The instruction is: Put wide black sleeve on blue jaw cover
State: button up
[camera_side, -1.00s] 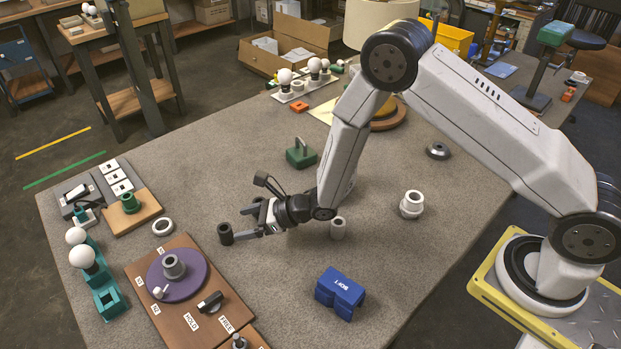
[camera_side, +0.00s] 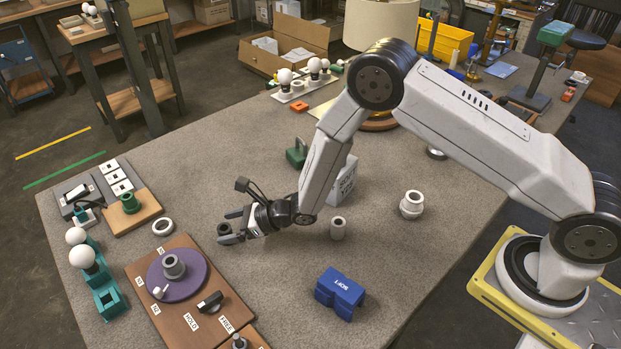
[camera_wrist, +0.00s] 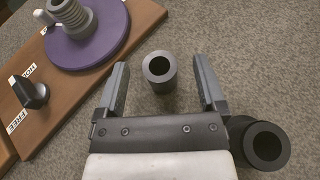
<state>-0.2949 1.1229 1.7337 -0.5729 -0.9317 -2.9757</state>
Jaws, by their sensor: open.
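A small black sleeve (camera_side: 224,229) stands upright on the grey table, and in the wrist view its round hollow top (camera_wrist: 158,67) lies between my two fingers, with gaps on both sides. My gripper (camera_side: 230,226) is open and low around it. In the wrist view a second, wider-looking black sleeve (camera_wrist: 263,146) stands outside the right finger, close to the gripper body; I cannot make it out in the side view. The blue jaw cover (camera_side: 339,292), a block with white lettering, lies at the front of the table, to the right and away from my gripper.
A wooden board (camera_side: 184,312) with a purple disc (camera_side: 187,281) and a black knob is left of my gripper. A grey sleeve (camera_side: 338,229) and a pale stepped collar (camera_side: 411,204) stand to the right. A white ring (camera_side: 162,226) lies at left. Table between grey sleeve and jaw cover is bare.

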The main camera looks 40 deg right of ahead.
aim_at(222, 228)
jog(key=shift+x, duration=1.8)
grip_shut()
jog(key=shift+r, duration=0.2)
jog(key=shift+r, duration=4.85)
